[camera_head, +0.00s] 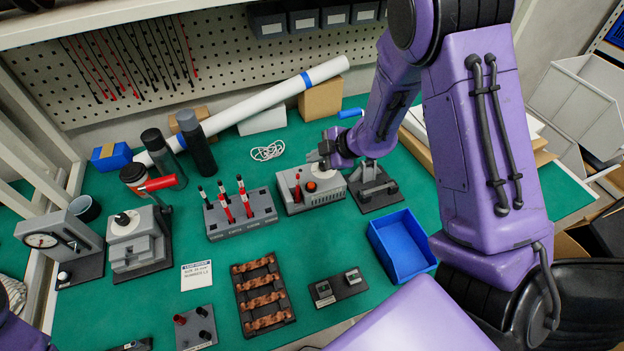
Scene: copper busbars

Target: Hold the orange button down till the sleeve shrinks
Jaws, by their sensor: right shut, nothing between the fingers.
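The orange button (311,186) is on top of a grey box unit (325,195) on the green table. A thin red piece (297,188) stands upright in the left part of this unit. I cannot tell whether it is the sleeve. My right gripper (319,160) reaches in from the upper right and is shut and empty. Its fingertips are just above and behind the button in the picture, and they look apart from it. My left gripper is out of view; only a bit of my purple left arm shows at the lower left corner.
A rack (243,217) with red and black tools stands left of the unit. A lever press (374,188) stands close on its right, with a blue bin (402,246) in front. A tray of copper busbars (236,297) lies at the front.

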